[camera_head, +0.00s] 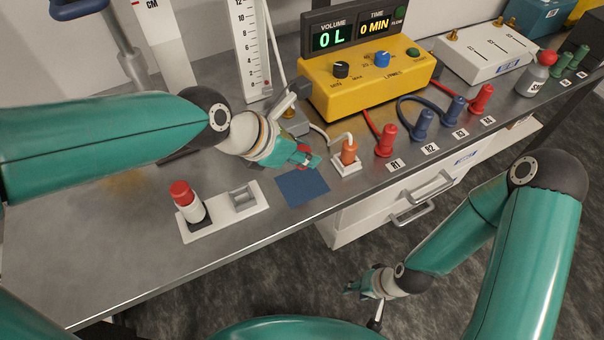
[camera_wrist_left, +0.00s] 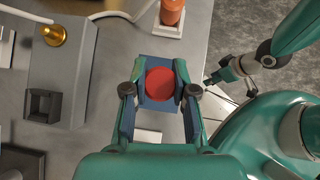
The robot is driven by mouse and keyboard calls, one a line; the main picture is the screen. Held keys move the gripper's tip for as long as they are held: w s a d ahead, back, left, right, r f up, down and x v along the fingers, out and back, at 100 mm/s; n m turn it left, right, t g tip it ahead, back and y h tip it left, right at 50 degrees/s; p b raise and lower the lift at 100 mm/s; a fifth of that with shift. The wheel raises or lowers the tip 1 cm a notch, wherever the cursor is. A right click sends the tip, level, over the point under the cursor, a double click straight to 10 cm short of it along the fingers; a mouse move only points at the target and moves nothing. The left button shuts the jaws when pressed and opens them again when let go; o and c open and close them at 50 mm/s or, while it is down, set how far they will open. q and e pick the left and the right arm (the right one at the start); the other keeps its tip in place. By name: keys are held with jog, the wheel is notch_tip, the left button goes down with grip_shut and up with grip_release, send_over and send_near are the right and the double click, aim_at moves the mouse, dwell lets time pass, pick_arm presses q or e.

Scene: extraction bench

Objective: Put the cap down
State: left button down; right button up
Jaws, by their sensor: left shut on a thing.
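My left gripper (camera_head: 309,161) is shut on a red cap (camera_head: 301,149), held above the bench beyond a dark blue mat (camera_head: 304,190). In the left wrist view the round red cap (camera_wrist_left: 159,85) sits between the two fingertips, with the blue mat (camera_wrist_left: 158,60) below it. The gap between cap and mat is hard to judge. The gripper hides part of the cap in the head view. My right gripper (camera_head: 362,286) hangs low in front of the bench, over the dark floor; its fingers are too small to read.
A red-topped white vial (camera_head: 188,203) stands in a white holder (camera_head: 222,228) left of the mat. An orange plug (camera_head: 348,152) stands close to the right. A yellow control box (camera_head: 370,84) is behind, and red and blue plugs line the bench's front edge.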

pick_arm(q)
jog(key=shift+f+b, duration=1.05)
jog(key=shift+f, duration=2.15)
jog(key=shift+f, duration=0.1)
jog(key=c, duration=0.9)
grip_release()
jog(key=shift+c, duration=0.2)
jog(key=shift+s+a+r, duration=0.15)
jog(key=shift+a+r, duration=0.1)
jog(key=shift+r, duration=0.3)
jog(key=p+v, duration=0.2)
jog(key=v, duration=0.9)
jog(key=shift+s, duration=0.1)
